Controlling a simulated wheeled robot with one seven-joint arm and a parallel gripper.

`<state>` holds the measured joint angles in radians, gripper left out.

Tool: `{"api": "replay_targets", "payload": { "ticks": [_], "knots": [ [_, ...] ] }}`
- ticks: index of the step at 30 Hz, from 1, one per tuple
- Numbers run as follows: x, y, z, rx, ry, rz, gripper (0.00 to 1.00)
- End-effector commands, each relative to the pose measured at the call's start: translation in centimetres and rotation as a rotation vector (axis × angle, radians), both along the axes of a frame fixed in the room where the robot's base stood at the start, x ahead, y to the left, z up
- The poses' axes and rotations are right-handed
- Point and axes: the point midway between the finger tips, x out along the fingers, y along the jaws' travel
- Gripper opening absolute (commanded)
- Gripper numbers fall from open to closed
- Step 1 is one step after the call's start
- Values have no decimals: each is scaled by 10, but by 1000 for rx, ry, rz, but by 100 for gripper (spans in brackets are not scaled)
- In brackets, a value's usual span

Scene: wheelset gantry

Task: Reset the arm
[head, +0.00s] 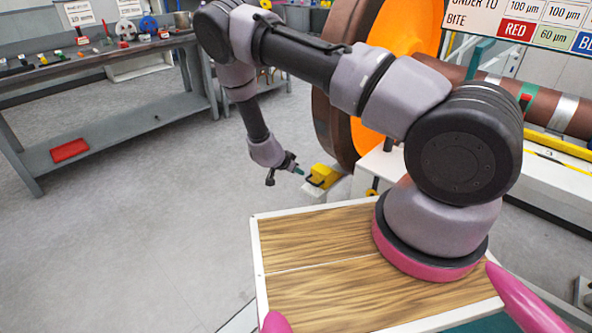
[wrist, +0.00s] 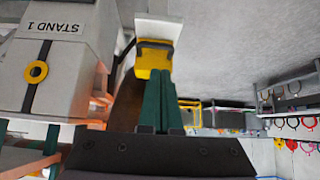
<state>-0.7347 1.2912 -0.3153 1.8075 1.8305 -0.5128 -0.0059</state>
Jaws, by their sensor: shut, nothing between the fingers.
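My arm reaches up from its base and out to the left in the head view, with the forearm hanging down. My gripper (head: 298,171) is at its end, low beside the orange-faced wheel (head: 388,75). In the wrist view my gripper (wrist: 162,78) shows as two green fingers lying close together, with nothing between them. A yellow block-like thing (head: 323,176) is just right of the fingertips in the head view. It also shows in the wrist view (wrist: 154,56), just past the fingertips; whether they touch cannot be told.
A grey workbench (head: 110,65) with small tools stands at the left, a red tray (head: 69,150) on its lower shelf. A brown axle with coloured bands (head: 565,113) runs right from the wheel. A box marked STAND 1 (wrist: 60,60) is at left in the wrist view. Open floor (head: 140,220) lies left.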

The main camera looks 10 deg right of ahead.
Motion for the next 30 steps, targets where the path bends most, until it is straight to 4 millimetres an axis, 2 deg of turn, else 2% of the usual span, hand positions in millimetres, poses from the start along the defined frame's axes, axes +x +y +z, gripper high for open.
{"api": "replay_targets", "payload": {
  "ticks": [4,6,8,11,15,20,25,30],
  "knots": [
    [1,1,1,3,-1,1,0],
    [5,4,8,21,-4,2,0],
    [11,9,20,55,-7,7,0],
    [27,23,55,147,-15,25,0],
    [49,44,126,310,-32,76,0],
    [59,57,214,471,-51,156,0],
    [51,59,310,605,-74,258,0],
    [21,50,401,691,-93,375,0]
  ]
}}
